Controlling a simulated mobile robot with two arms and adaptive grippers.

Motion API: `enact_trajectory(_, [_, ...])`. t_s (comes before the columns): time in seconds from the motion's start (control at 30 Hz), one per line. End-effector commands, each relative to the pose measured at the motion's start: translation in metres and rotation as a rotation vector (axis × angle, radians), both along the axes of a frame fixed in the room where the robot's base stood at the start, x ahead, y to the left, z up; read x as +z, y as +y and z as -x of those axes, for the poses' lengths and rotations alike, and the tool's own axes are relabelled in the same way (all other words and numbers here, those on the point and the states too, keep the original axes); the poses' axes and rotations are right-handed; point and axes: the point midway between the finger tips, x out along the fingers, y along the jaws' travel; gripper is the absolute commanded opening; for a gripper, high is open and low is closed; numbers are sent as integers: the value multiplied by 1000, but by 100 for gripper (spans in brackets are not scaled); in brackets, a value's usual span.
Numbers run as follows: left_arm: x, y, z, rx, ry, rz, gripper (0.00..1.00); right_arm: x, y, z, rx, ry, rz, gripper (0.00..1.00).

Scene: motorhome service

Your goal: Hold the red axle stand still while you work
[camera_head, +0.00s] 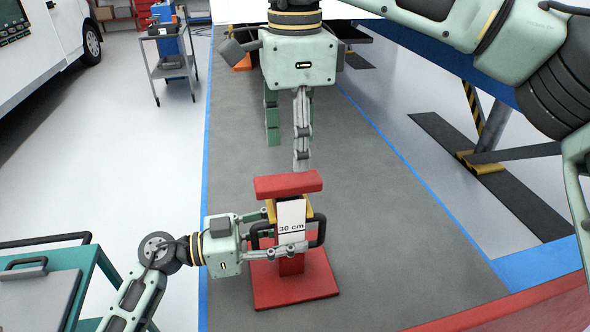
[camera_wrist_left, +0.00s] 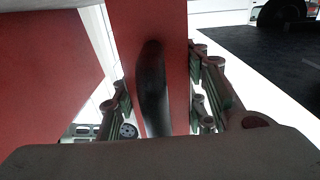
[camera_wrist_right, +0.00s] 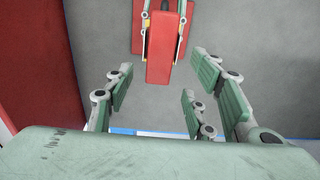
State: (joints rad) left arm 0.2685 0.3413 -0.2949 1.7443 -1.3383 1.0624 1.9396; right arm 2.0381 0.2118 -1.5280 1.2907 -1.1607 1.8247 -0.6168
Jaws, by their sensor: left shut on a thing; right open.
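The red axle stand (camera_head: 293,285) stands upright on the grey floor mat in the head view. It has a flat red top bar (camera_head: 288,185), a yellow collar, a black side handle (camera_head: 318,230) and a white "30 cm" label (camera_head: 290,215). My left gripper (camera_head: 275,238) comes in from the left and is shut on the stand below its top. In the left wrist view its fingers flank a black handle (camera_wrist_left: 152,88) and red post. My right gripper (camera_head: 302,160) hangs above and behind the top bar, pointing down. In the right wrist view it is open and empty (camera_wrist_right: 165,92).
A teal cart (camera_head: 85,285) with a grey case stands at lower left. A grey trolley (camera_head: 173,68) and a white vehicle (camera_head: 40,60) are at back left. A red surface (camera_head: 520,305) fills the lower right corner. The mat (camera_head: 375,210) right of the stand is clear.

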Motion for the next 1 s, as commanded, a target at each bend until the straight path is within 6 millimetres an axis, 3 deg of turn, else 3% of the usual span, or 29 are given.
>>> enact_trajectory(0.1, [0,0,0,2,0,0,0,-24,-1,0,1,2,0,50])
enact_trajectory(0.3, [0,0,-1,2,1,0,0,-50,0,0,-1,0,-1,50])
enact_trajectory(0.7, [0,0,-1,2,1,0,0,-59,0,0,-1,-1,-2,50])
enact_trajectory(1.0, [0,0,-1,2,1,0,0,-59,0,0,-1,-1,-1,26])
